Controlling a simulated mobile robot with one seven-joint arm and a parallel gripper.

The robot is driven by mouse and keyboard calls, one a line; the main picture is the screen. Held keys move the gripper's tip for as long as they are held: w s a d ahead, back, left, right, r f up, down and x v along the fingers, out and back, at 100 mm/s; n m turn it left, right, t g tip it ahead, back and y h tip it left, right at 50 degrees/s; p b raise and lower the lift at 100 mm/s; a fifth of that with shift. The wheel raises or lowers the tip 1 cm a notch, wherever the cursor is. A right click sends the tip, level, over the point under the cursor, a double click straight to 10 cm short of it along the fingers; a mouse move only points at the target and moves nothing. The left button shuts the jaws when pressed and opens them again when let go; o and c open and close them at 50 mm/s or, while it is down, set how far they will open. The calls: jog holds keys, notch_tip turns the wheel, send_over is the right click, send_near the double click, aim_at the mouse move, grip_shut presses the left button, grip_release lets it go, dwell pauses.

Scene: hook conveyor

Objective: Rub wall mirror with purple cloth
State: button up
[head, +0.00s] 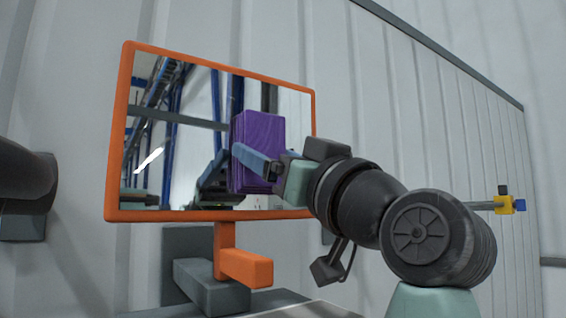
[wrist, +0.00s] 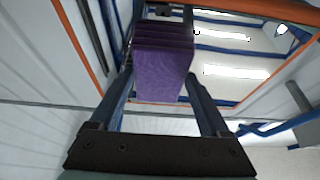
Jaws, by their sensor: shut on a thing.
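The wall mirror (head: 175,160) is a rectangular pane in an orange frame, standing upright against the ribbed wall. It also shows at the top of the wrist view (wrist: 235,45). The purple cloth (head: 257,135) is a folded block in front of the right half of the mirror. My gripper (head: 255,160) is shut on the cloth. In the wrist view the cloth (wrist: 163,65) sits between the two blue fingers. Cloth and mirror overlap in both views; I cannot tell whether they touch. The lower right of the mirror is partly hidden by my gripper.
An orange bracket (head: 245,265) below the mirror joins a grey mount (head: 207,285). A rod with a yellow and blue end (head: 505,204) sticks out at the right. A dark rounded part (head: 25,185) stands at the left edge. The mirror's left half is unobstructed.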

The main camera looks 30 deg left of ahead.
jog(key=shift+s+a+b, duration=0.4)
jog(key=shift+s+a, duration=0.2)
jog(key=shift+s, duration=0.75)
jog(key=shift+s+a+b, duration=0.35)
jog(key=shift+s+a, duration=0.2)
jog(key=shift+s, duration=0.75)
jog(key=shift+s+a+b, duration=0.4)
jog(key=shift+s+a, duration=0.2)
jog(key=shift+s, duration=0.75)
jog(key=shift+d, duration=0.1)
jog(key=shift+s+d+b, duration=0.15)
jog(key=shift+s+d, duration=0.2)
jog(key=shift+d, duration=0.55)
jog(key=shift+s+d+b, duration=0.2)
jog(key=shift+s+d, duration=0.2)
jog(key=shift+d, duration=0.5)
jog(key=shift+s+d+b, duration=0.15)
jog(key=shift+s+d, duration=0.2)
jog(key=shift+d, duration=0.55)
jog(key=shift+d, duration=0.15)
jog(key=shift+s+d, duration=0.3)
jog(key=shift+d, duration=0.35)
jog(key=shift+s+d, duration=0.3)
jog(key=shift+d, duration=0.35)
